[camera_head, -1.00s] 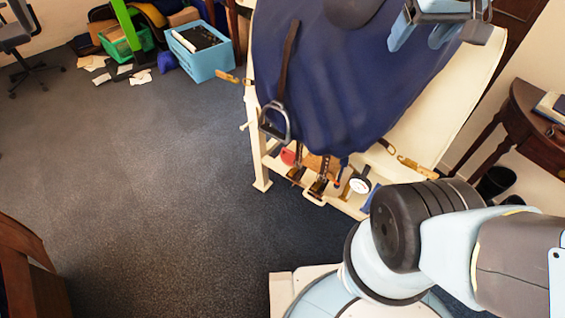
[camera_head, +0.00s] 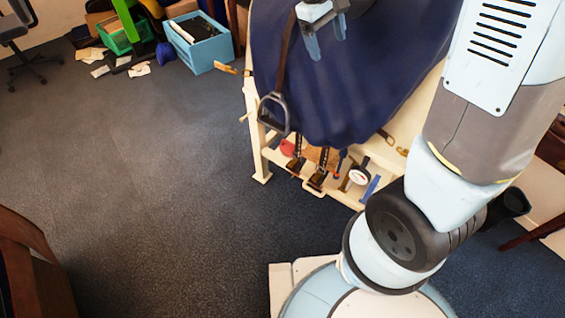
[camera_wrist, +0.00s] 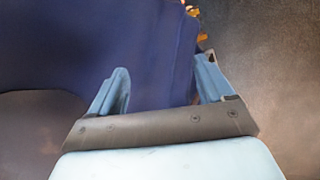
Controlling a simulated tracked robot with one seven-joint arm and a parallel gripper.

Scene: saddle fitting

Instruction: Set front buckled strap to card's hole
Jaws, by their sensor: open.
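Two dark straps with metal fittings, one on the left (camera_head: 297,162) and one on the right (camera_head: 319,172), hang below the blue cloth over the stand's shelf. I cannot tell which is the front buckled strap. No card with holes can be made out. My gripper (camera_head: 327,44) is open and empty, high over the blue cloth (camera_head: 350,85), near the top of the brown stirrup leather (camera_head: 284,55), and well above the straps. In the wrist view my open gripper (camera_wrist: 160,78) faces the blue cloth. Small orange-tan pieces (camera_wrist: 202,38) show beyond its right finger.
A metal stirrup (camera_head: 274,113) hangs at the cloth's left edge. The cream stand's shelf holds a round white dial (camera_head: 358,176) and a red round item (camera_head: 287,147). A tan tag (camera_head: 226,69) juts out left.

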